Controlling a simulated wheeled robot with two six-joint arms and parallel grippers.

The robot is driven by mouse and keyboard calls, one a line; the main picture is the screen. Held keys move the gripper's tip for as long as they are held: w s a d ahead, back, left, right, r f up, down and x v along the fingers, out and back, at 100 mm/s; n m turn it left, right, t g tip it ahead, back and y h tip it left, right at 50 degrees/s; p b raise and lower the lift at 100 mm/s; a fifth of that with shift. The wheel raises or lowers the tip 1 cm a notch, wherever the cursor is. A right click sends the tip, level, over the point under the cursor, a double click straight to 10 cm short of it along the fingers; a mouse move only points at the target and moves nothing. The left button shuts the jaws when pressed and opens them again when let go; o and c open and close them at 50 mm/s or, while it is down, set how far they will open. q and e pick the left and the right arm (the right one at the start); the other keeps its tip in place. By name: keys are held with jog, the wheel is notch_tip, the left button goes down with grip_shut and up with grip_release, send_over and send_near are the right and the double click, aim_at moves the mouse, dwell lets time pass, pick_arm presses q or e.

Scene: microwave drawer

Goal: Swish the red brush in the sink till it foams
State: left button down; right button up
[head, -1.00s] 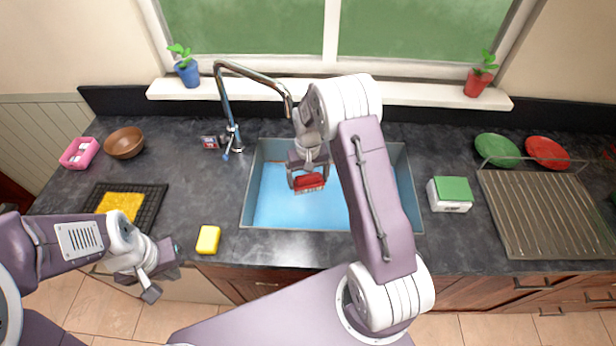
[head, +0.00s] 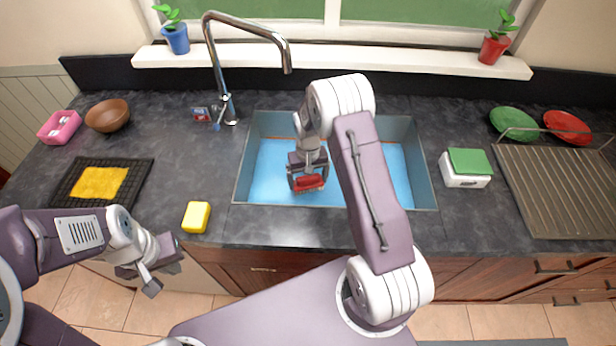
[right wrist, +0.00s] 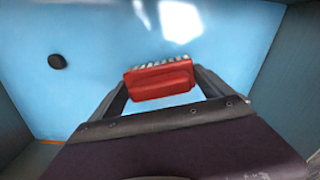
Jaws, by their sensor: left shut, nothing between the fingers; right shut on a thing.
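The sink (head: 270,188) has a blue bottom and grey walls, and no foam shows in it. My right gripper (head: 308,180) reaches down into the sink and is shut on the red brush (head: 311,184). In the right wrist view the red brush (right wrist: 160,80) sits between the fingers of the right gripper (right wrist: 162,92), with pale bristles along its far edge. I cannot tell whether the bristles touch the sink bottom. My left gripper (head: 165,272) is shut and empty, in front of the counter's edge at the left.
A tap (head: 222,80) arches over the sink's left back. A yellow sponge (head: 196,217) lies left of the sink, a green-topped box (head: 466,168) right of it. A dish rack (head: 560,190) fills the far right. A dark drain (right wrist: 57,61) shows in the sink.

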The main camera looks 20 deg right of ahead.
jog(key=shift+f+b, duration=1.5)
jog(key=shift+f, duration=1.3)
jog(key=shift+a, duration=0.1)
jog(key=shift+w+a, duration=0.45)
jog(key=shift+a, duration=0.45)
jog(key=shift+w+a, duration=0.4)
jog(key=shift+a, duration=0.45)
jog(key=shift+s+d+p, duration=0.15)
jog(key=shift+s+d, duration=0.15)
jog(key=shift+d, duration=0.3)
jog(key=shift+s+d+p, duration=0.15)
jog(key=shift+s+d, duration=0.1)
jog(key=shift+d, duration=0.4)
jog(key=shift+s+d+p, duration=0.15)
jog(key=shift+s+d, duration=0.15)
jog(key=shift+d, duration=0.3)
